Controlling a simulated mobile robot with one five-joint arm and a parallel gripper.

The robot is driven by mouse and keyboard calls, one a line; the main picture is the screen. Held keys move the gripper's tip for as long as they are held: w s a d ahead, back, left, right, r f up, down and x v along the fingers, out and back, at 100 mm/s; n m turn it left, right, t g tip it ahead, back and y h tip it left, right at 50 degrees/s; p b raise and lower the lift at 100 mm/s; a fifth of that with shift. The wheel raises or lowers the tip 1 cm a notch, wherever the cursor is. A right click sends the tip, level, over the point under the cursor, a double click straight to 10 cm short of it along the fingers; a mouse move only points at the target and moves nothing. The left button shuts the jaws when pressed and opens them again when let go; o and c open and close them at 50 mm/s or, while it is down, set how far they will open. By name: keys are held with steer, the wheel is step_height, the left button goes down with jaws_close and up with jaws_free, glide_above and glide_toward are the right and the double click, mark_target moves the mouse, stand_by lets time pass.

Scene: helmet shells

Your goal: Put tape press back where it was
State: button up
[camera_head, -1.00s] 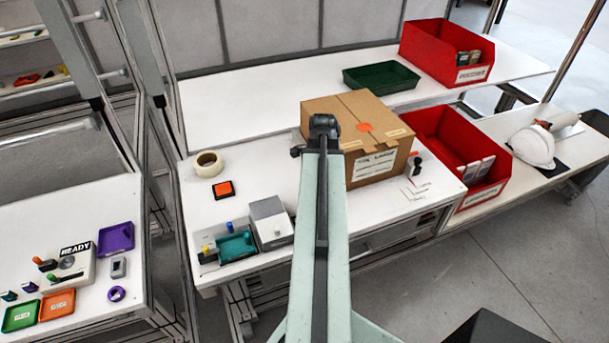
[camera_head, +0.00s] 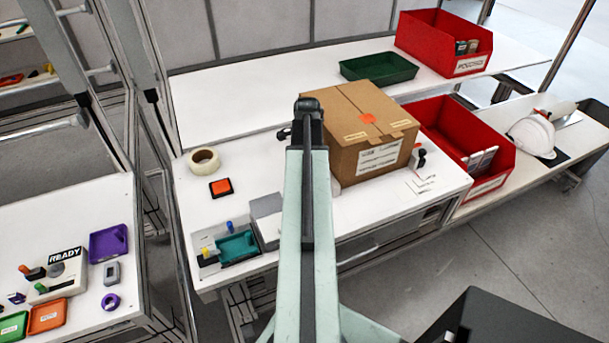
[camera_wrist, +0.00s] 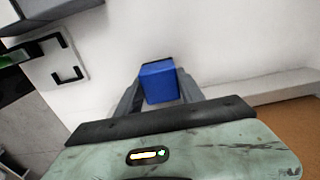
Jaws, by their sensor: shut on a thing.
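In the wrist view my gripper (camera_wrist: 160,95) is shut on a blue block (camera_wrist: 159,82), which appears to be the tape press. The block is held between the two grey fingers, over a white surface; I cannot tell whether it touches that surface. To its left in the wrist view, black corner marks (camera_wrist: 82,72) frame an empty white patch. In the head view my arm hides the gripper and the blue block.
A cardboard box (camera_head: 372,130) stands close on the right. A grey box (camera_head: 267,213) and a teal tray (camera_head: 237,246) lie front left. A tape roll (camera_head: 204,160) and an orange-topped pad (camera_head: 221,187) lie farther left. A red bin (camera_head: 440,118) is beyond the box.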

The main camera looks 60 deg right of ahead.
steer(key=shift+s+f, duration=0.25)
steer(key=shift+f, duration=0.2)
steer(key=shift+w+r, duration=0.1)
steer(key=shift+r, duration=0.05)
steer(key=o, duration=1.2)
step_height(320, 180, up, 12)
steer(key=p, duration=1.2)
